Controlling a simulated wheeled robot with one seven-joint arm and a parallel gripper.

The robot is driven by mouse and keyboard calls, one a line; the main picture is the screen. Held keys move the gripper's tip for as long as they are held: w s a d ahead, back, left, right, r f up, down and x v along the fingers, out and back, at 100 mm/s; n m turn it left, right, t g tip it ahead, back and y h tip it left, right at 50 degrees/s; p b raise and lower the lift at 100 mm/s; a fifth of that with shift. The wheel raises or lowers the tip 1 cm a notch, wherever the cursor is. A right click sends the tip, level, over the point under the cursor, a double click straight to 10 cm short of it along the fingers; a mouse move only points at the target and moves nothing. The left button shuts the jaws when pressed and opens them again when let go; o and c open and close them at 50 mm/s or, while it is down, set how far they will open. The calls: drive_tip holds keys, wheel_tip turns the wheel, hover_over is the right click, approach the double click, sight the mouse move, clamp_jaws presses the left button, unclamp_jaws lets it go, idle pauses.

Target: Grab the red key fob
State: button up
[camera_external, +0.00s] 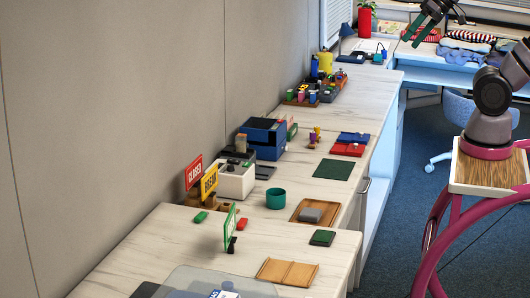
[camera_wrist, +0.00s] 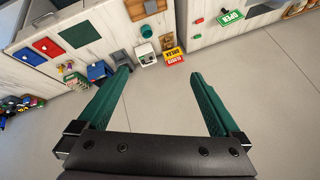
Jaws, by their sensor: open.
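A small red piece (camera_external: 242,223), which looks like the red key fob, lies on the near part of the pale counter, just right of a green upright sign (camera_external: 230,222). In the wrist view a small red piece (camera_wrist: 199,7) shows at the top edge, left of the OPEN sign (camera_wrist: 230,17); its details are too small to tell. My gripper (camera_external: 412,40) is high at the top right of the external view, far from the red piece. Its two green fingers are spread and empty in the wrist view (camera_wrist: 160,75).
A small green piece (camera_external: 200,217) lies left of the red one. Red CLOSED (camera_external: 194,172) and yellow BREAK (camera_external: 209,184) signs stand behind it. A teal cup (camera_external: 275,199), wooden tray (camera_external: 301,218), white box (camera_external: 236,180) and blue box (camera_external: 263,140) stand farther along. The wall borders the counter's left.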

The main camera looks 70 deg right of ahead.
drive_tip(key=c, duration=0.6)
drive_tip(key=shift+c, duration=0.2)
drive_tip(key=shift+w, duration=0.15)
drive_tip(key=w+a+n+g, duration=0.1)
drive_tip(key=w+a+n, duration=0.15)
drive_tip(key=w, duration=0.35)
drive_tip(key=w+a+n+g, duration=0.1)
drive_tip(key=w+a+n, duration=0.15)
drive_tip(key=w, duration=0.35)
drive_tip(key=n+g+y, duration=0.2)
drive_tip(key=n+g, duration=0.3)
drive_tip(key=n, duration=1.3)
hover_over(241, 221)
drive_tip(key=d, duration=0.5)
wheel_tip(241, 221, down, 35)
drive_tip(key=shift+g+y, duration=0.3)
drive_tip(key=x, duration=1.1)
drive_tip(key=shift+w+f, duration=0.1)
drive_tip(key=shift+w, duration=0.05)
